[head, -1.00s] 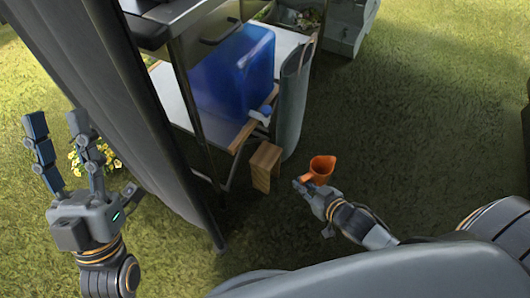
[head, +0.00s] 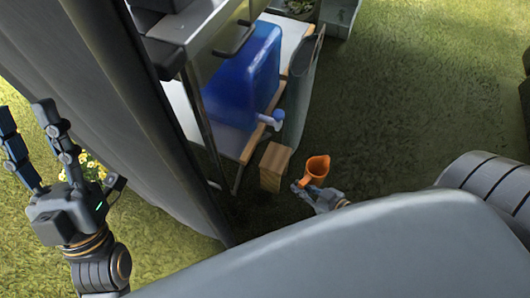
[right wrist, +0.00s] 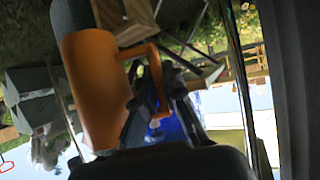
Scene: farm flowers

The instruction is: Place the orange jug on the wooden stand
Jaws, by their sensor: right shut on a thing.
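The orange jug (head: 317,167) is held in my right gripper (head: 306,183), just right of the wooden stand (head: 274,166) in the head view. In the right wrist view the jug (right wrist: 92,90) fills the left part, its handle (right wrist: 155,72) between my right fingers (right wrist: 150,95); the picture is upside down. The wooden stand is a small block-like stool on the grass, with its top bare. A brown wooden piece (right wrist: 128,25) beside the jug in the wrist view looks like the stand. My left gripper (head: 26,118) is open and empty at the far left.
A blue water container (head: 245,80) with a tap stands on a white-topped table (head: 290,38) behind the stand. A grey cloth (head: 302,85) hangs at the table's side. A dark grey curtain (head: 120,110) lies between my arms. Open grass (head: 430,70) is at right.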

